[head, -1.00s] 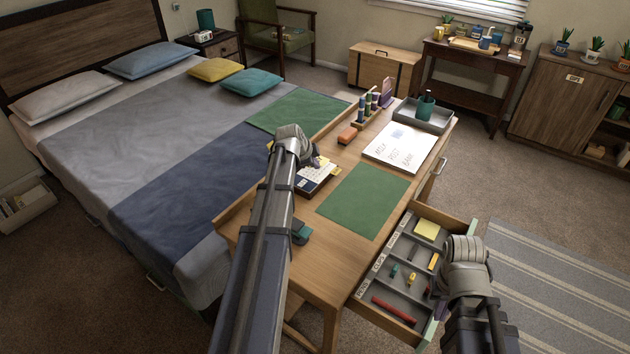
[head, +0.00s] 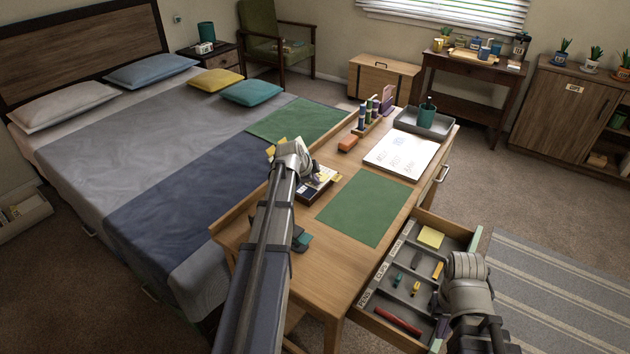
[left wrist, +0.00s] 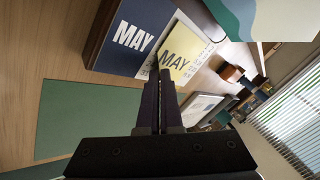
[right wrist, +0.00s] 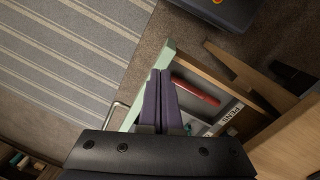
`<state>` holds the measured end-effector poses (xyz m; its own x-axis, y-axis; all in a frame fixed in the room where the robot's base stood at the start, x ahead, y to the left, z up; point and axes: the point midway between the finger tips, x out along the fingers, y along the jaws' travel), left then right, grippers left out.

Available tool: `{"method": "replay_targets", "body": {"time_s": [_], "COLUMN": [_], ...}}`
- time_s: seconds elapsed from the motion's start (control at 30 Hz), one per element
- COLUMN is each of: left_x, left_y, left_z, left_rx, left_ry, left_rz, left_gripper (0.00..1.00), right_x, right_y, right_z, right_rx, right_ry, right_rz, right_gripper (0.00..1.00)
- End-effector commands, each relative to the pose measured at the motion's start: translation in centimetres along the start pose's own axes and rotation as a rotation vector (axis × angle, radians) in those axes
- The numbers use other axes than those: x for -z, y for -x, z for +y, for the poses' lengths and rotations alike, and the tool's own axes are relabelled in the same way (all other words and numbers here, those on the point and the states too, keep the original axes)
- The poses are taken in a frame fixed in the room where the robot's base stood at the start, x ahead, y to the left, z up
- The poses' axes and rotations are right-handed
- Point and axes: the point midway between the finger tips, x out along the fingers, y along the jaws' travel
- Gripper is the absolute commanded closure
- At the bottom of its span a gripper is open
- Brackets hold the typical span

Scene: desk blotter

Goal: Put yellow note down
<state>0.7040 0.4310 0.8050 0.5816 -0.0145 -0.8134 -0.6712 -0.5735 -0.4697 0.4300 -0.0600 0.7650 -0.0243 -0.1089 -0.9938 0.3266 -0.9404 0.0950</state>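A yellow note pad (head: 431,237) lies in the far compartment of the open drawer. My left gripper (head: 296,156) is over the desk at the calendar (head: 318,185). In the left wrist view its fingers (left wrist: 158,82) are together, tips over a yellow page marked MAY (left wrist: 178,50) beside a dark blue MAY page (left wrist: 138,38). Whether a thin sheet is between the fingers is hidden. More yellow shows behind this gripper in the head view. My right gripper (head: 466,268) is at the drawer front; in the right wrist view its fingers (right wrist: 158,80) are together beside the pale green front edge.
The green blotter (head: 362,207) is bare. The drawer (head: 418,275) also holds a red pen (head: 398,320) and small items. A teal-and-white sheet (left wrist: 280,18) shows close up.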

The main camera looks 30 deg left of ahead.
Motion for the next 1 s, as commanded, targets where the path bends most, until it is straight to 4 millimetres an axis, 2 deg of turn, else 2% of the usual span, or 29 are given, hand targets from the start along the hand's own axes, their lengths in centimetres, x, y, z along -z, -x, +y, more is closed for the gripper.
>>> {"method": "replay_targets", "body": {"time_s": [0.03,0.13,0.57,0.77,1.0], "left_x": [0.0,0.0,0.2,0.2,0.3], "left_y": [-0.1,0.0,0.5,2.6,6.8], "left_z": [0.0,0.0,-0.1,-0.2,-0.3], "left_rx": [0.0,0.0,-0.002,-0.001,0.0], "left_ry": [0.0,0.0,0.0,0.001,0.001], "left_rz": [0.0,0.0,0.0,0.0,0.0], "left_gripper": [0.95,0.86,0.86,0.86,0.86], "right_x": [0.0,0.0,0.0,-0.1,-0.3], "right_y": [-0.1,-0.1,0.5,2.3,5.8], "right_z": [0.0,0.0,0.1,0.2,0.6], "right_rx": [0.0,0.0,0.0,0.0,0.0], "right_ry": [0.0,0.0,0.0,0.0,-0.001], "right_rz": [0.0,0.0,0.0,0.0,0.0], "right_gripper": [1.0,1.0,1.0,1.0,1.0]}}
